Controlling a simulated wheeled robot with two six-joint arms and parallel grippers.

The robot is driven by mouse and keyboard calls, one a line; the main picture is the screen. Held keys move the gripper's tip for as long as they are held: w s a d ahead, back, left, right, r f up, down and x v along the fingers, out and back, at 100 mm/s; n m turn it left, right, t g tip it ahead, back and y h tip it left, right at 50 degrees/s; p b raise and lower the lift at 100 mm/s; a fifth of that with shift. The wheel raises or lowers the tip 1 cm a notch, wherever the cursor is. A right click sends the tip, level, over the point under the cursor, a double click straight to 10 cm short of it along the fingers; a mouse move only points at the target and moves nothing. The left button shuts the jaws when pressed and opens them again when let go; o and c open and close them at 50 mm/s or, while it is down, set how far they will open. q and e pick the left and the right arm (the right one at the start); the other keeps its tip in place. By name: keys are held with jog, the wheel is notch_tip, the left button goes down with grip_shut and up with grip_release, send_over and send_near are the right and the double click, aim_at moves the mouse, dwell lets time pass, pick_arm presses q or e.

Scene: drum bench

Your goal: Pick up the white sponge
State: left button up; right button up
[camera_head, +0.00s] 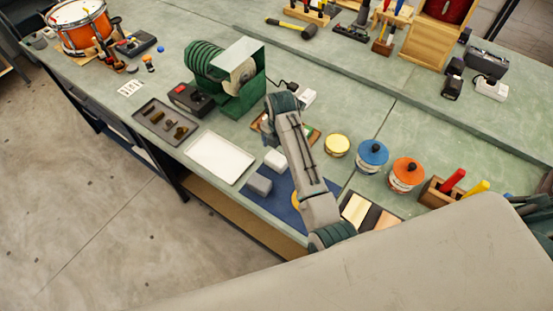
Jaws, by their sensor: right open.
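The white sponge (276,160) is a small pale block on the blue mat (285,212), close to the left side of my right arm. A grey block (257,185) lies just in front and to the left of it. My right arm crosses the bench from the lower right. My right gripper (269,124) is at its far end, beyond the white sponge and apart from it; it is open, and its fingers are mostly hidden by the arm. My left gripper is not in view.
An empty white tray (220,158) is left of the sponge. A dark tray (166,124) with small brown pieces and a green machine (238,80) stand farther left and back. Yellow (337,145), blue (372,156) and orange (406,175) lidded tins stand right of my arm.

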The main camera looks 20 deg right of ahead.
aim_at(279, 156)
jog(key=f+p, duration=0.1)
jog(key=f, duration=0.2)
jog(key=shift+a+f+p, duration=0.1)
jog(key=shift+a+p, duration=0.1)
jog(key=shift+p, duration=0.2)
jog(key=shift+f, duration=0.75)
jog(key=c, duration=0.8)
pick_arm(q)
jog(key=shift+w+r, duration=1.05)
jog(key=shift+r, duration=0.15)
pick_arm(e)
jog(key=shift+c, duration=0.9)
